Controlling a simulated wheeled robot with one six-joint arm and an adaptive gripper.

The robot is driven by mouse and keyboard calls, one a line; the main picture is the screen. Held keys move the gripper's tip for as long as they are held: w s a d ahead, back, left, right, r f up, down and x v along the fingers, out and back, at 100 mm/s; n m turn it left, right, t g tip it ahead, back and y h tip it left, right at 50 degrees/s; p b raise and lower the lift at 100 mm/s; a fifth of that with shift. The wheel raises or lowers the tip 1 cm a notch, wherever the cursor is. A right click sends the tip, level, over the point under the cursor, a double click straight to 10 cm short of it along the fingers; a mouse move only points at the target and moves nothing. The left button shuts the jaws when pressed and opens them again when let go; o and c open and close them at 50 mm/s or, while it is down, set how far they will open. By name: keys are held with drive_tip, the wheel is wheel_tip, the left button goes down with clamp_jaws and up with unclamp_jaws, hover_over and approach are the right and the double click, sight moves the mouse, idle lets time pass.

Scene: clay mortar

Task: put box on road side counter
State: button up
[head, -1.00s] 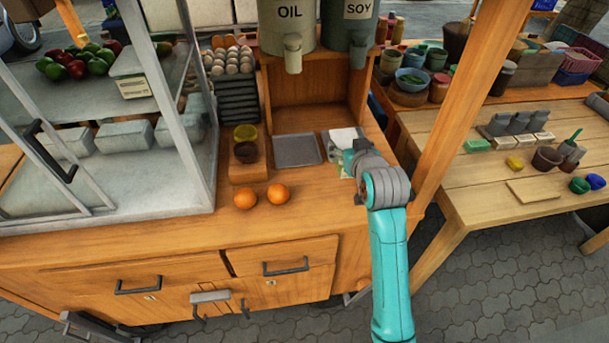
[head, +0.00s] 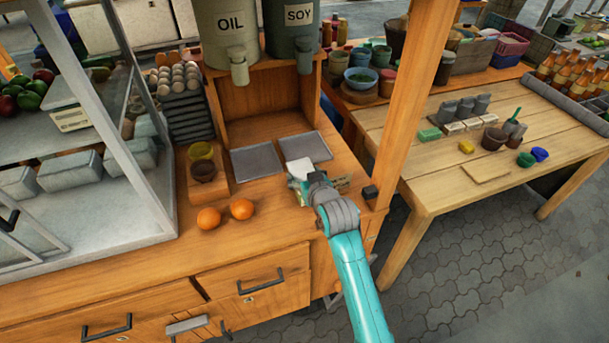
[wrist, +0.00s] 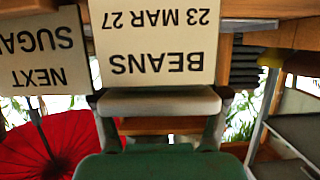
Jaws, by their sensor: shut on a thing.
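My gripper (head: 307,182) is low over the wooden counter (head: 265,222), in front of two grey trays. It is shut on a box, which shows as a pale and green patch (head: 298,170) beyond it in the head view. A "BEANS 23 MAR 27" label (wrist: 155,45) appears upside down in the wrist view.
Two oranges (head: 225,213) sit left of my gripper. Oil (head: 230,35) and soy (head: 293,30) dispensers stand behind. A wooden post (head: 405,120) rises to the right. Beyond it a wooden table (head: 420,180) holds bowls and small boxes, with bare wood at its front.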

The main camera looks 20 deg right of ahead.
drive_tip(key=o, duration=1.5)
drive_tip(key=shift+c, duration=0.2)
drive_tip(key=shift+r, duration=0.1)
drive_tip(key=v, duration=1.2)
